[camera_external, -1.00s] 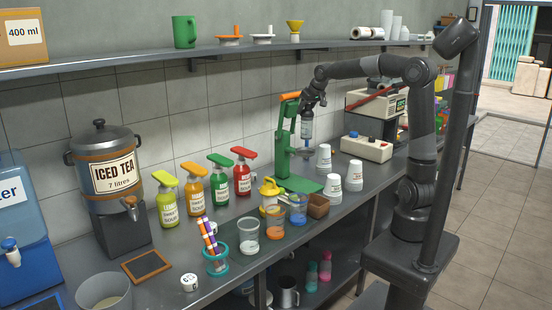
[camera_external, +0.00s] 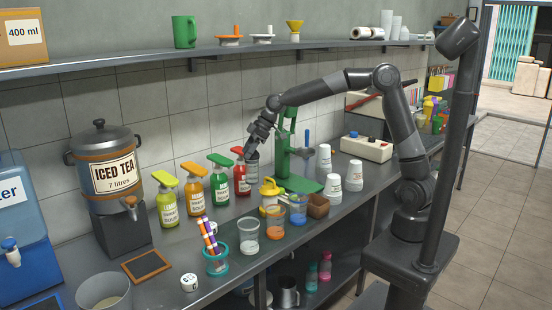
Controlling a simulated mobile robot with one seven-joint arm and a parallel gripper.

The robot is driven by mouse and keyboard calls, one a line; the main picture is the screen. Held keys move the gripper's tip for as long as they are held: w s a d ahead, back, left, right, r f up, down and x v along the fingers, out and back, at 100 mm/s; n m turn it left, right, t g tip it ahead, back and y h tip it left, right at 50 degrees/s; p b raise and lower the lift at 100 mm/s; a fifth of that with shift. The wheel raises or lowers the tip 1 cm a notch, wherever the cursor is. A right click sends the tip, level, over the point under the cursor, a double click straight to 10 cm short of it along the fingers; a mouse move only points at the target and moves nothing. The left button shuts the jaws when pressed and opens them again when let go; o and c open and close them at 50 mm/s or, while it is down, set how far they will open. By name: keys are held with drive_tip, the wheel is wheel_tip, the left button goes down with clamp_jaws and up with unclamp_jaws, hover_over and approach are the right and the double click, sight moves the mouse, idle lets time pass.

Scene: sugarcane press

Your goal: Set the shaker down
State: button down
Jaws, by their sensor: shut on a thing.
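My gripper (camera_external: 254,149) is shut on the shaker (camera_external: 252,168), a greyish, see-through cup-like thing with a pale lower part. It is roughly upright, just right of the red pump bottle (camera_external: 241,180) and left of the green press (camera_external: 285,155). In the picture its lower end overlaps the space behind the yellow juicer-like item (camera_external: 269,191). I cannot tell whether it touches the counter (camera_external: 255,265) or hangs above it. The gripper's fingers are small and partly hidden.
Yellow, orange and green-topped pump bottles (camera_external: 194,190) stand left of the shaker. The front counter near the slate (camera_external: 146,265) has some bare room.

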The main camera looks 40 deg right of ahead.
sight(257, 167)
drive_tip(key=s+a+f+n+g, duration=0.2)
drive_tip(key=s+a+f+n, duration=0.25)
drive_tip(key=a, duration=0.25)
wheel_tip(257, 167, down, 11)
drive_tip(key=shift+w+y, duration=0.25)
drive_tip(key=shift+y, duration=0.15)
drive_tip(key=c, duration=0.6)
unclamp_jaws()
drive_tip(key=shift+d+m, duration=0.1)
drive_tip(key=shift+m, duration=0.15)
drive_tip(key=v, duration=1.2)
drive_tip(key=shift+d, duration=0.1)
